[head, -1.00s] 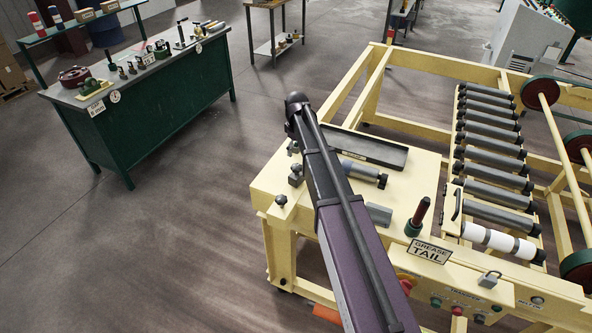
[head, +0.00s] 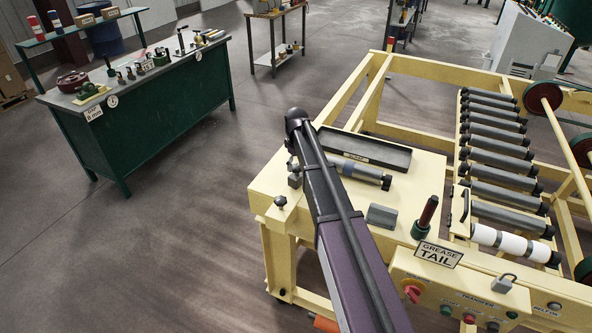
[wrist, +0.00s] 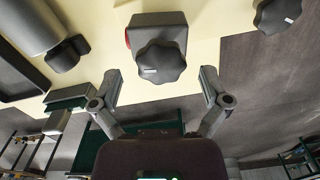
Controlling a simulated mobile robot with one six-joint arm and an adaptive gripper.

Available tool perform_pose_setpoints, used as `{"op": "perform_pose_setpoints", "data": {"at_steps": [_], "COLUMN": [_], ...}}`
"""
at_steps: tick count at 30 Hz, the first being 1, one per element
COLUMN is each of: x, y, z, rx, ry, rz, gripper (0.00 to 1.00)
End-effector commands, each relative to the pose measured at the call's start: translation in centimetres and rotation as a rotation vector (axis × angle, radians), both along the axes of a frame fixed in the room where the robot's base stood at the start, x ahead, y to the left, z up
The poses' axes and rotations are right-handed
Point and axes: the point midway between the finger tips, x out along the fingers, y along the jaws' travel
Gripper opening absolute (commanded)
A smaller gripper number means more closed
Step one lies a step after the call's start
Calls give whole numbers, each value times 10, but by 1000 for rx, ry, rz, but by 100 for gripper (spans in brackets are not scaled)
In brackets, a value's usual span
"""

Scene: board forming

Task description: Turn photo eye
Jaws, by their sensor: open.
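In the wrist view, what looks like the photo eye is a dark grey box (wrist: 146,20) with a red face on its left side. A black lobed knob (wrist: 160,62) with a white mark is on its near side. My gripper (wrist: 160,78) is open, one finger on each side of the knob and a little short of it. I see no contact. In the head view the box (head: 294,181) is small and partly hidden by my arm, on the cream machine top (head: 268,186).
A second black knob (wrist: 278,14) is at the right, also seen in the head view (head: 281,201). A grey roller (head: 360,170), a dark tray (head: 367,150) and a red-handled tool (head: 427,214) are on the machine top. A green bench (head: 165,116) stands left across open floor.

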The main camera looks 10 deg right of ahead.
Motion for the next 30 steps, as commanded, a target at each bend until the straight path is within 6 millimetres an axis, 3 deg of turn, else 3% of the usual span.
{"op": "perform_pose_setpoints", "data": {"at_steps": [16,17,25,30], "x": [0,0,0,0], "y": [0,0,-1,-1], "z": [-8,-8,-8,-8], "rx": [0,0,0,-1], "ry": [0,0,0,-1], "rz": [0,0,-1,2], "gripper": [96,93,14,14]}}
